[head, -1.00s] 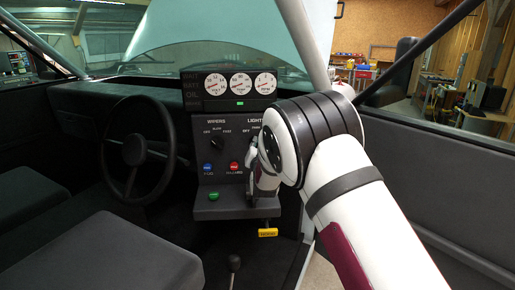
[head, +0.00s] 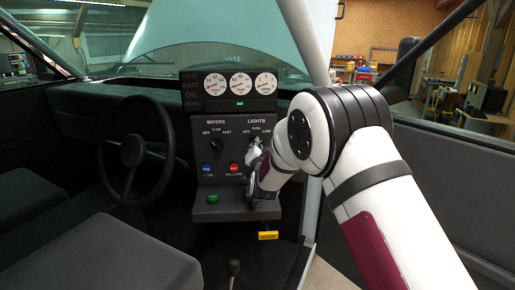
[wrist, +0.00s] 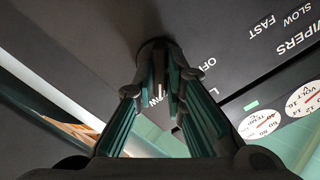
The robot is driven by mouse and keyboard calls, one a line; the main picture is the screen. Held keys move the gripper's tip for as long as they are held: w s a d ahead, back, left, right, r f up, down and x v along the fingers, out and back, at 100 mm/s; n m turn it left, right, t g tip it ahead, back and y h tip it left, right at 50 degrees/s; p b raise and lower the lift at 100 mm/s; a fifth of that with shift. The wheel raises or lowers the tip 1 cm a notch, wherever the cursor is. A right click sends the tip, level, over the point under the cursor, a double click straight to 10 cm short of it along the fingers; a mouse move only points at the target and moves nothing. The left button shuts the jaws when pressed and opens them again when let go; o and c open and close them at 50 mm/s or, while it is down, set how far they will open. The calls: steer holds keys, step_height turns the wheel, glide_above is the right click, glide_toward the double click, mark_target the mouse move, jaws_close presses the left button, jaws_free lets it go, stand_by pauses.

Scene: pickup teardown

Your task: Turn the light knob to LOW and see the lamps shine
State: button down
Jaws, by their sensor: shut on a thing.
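The light knob (wrist: 152,46) is a dark round knob on the black dash panel (wrist: 85,30). In the wrist view it sits between the fingertips of my gripper (wrist: 163,72), which is shut on it. Lettering that reads OFF shows beside it, and other lettering shows partly between the fingers. In the head view my gripper (head: 255,152) is at the panel just under the LIGHTS label and covers the knob, so its pointing direction is hidden. No headlamps are visible in these views.
The wiper knob (head: 216,143) is left of my gripper. A blue button (head: 207,168), a red button (head: 234,167) and a green button (head: 213,198) sit lower. Gauges (head: 239,83) are above. The steering wheel (head: 134,151) is at left, a yellow tag (head: 268,235) below.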

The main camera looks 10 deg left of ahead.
steer(key=c, duration=1.6)
jaws_free()
steer(key=shift+c, duration=0.2)
steer(key=s+d, duration=0.2)
steer(key=s, duration=1)
steer(key=shift+w, duration=0.1)
steer(key=s+d+r+n+g, duration=0.3)
steer(key=s+d+r+g, duration=0.2)
steer(key=s+d+r, duration=0.6)
steer(key=s+d+n+g+h, duration=0.1)
steer(key=s+d, duration=0.4)
steer(key=s, duration=0.5)
steer(key=s+d+f+n+g+h, duration=0.1)
steer(key=s+d+g, duration=0.2)
steer(key=s, duration=0.7)
steer(key=s+d+f+n+g+h, duration=0.1)
steer(key=s+d+g, duration=0.2)
steer(key=s+d, duration=0.3)
steer(key=s, duration=0.4)
steer(key=shift+s+d+f, duration=0.2)
steer(key=shift+s+d, duration=0.1)
steer(key=shift+s, duration=0.05)
